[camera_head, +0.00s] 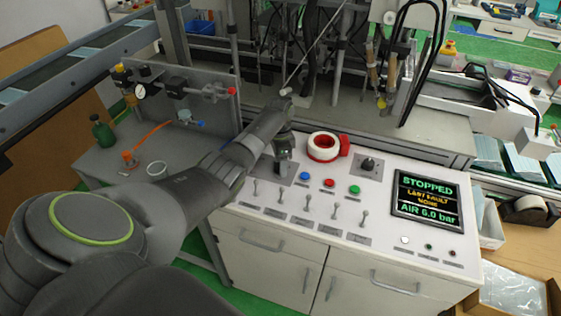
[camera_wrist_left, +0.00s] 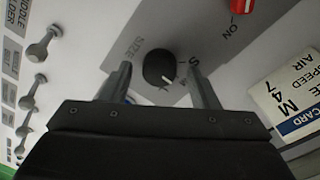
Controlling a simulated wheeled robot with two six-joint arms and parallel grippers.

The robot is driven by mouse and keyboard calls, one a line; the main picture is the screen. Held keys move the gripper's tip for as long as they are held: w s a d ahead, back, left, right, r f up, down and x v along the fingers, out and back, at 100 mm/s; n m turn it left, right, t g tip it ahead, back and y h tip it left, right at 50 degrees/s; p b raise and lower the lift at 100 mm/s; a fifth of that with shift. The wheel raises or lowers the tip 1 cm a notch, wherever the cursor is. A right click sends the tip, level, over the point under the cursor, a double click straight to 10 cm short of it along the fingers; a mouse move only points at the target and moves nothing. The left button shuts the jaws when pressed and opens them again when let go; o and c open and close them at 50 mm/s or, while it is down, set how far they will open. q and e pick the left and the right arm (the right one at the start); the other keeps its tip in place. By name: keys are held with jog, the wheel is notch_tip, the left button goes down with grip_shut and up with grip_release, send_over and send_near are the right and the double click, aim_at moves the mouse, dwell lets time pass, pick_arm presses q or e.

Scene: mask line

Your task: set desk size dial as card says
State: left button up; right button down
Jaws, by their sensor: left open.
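The size dial is a black round knob (camera_wrist_left: 160,68) on a grey plate lettered SIZE in the left wrist view. A light mark shows near its lower edge; which letter it points to is unclear. An S is legible beside it. My left gripper (camera_wrist_left: 160,78) is open, with one finger on each side of the knob; contact cannot be told. The white card (camera_wrist_left: 290,95) at right reads M, 4, 7, with SPEED and AIR legible. In the head view my left gripper (camera_head: 283,168) is over the panel's left part and hides the dial. My right gripper is not in view.
The white desk panel (camera_head: 320,195) has blue, red and green buttons (camera_head: 329,183) and several toggle levers (camera_head: 308,202) near my gripper. A white-and-red ring-shaped thing (camera_head: 323,147), another black knob (camera_head: 369,163) and a screen reading STOPPED (camera_head: 428,200) are to the right.

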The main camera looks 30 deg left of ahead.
pick_arm(q)
jog(key=shift+r, duration=0.1)
notch_tip(320, 180, up, 17)
jog(key=shift+w+a+p, duration=0.35)
jog(key=shift+a+p, duration=0.1)
dwell(0.5)
